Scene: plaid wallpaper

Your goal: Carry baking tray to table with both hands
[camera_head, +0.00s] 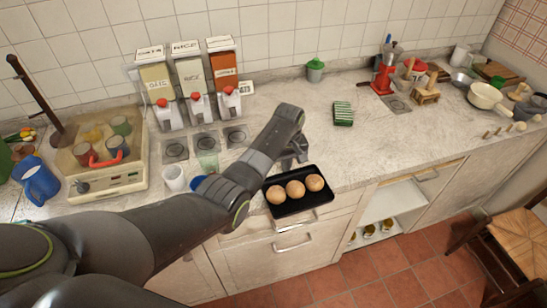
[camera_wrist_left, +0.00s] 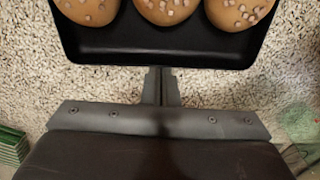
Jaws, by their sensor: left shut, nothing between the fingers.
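The black baking tray (camera_head: 303,207) holds three round buns (camera_head: 295,189) in a row. It lies at the front edge of the counter, and its front side seems to reach past that edge. In the left wrist view, the tray (camera_wrist_left: 160,53) is at the top, with seeded buns partly cut off. My left gripper (camera_head: 301,157) is just behind the tray on the counter side. Its fingers (camera_wrist_left: 160,84) are shut with nothing between them, close to the tray's rim; I cannot tell whether they touch it. My right gripper is out of view. No table shows.
Pans and a red grinder (camera_head: 384,78) stand at the right. A wooden chair (camera_head: 515,240) stands on the tiled floor.

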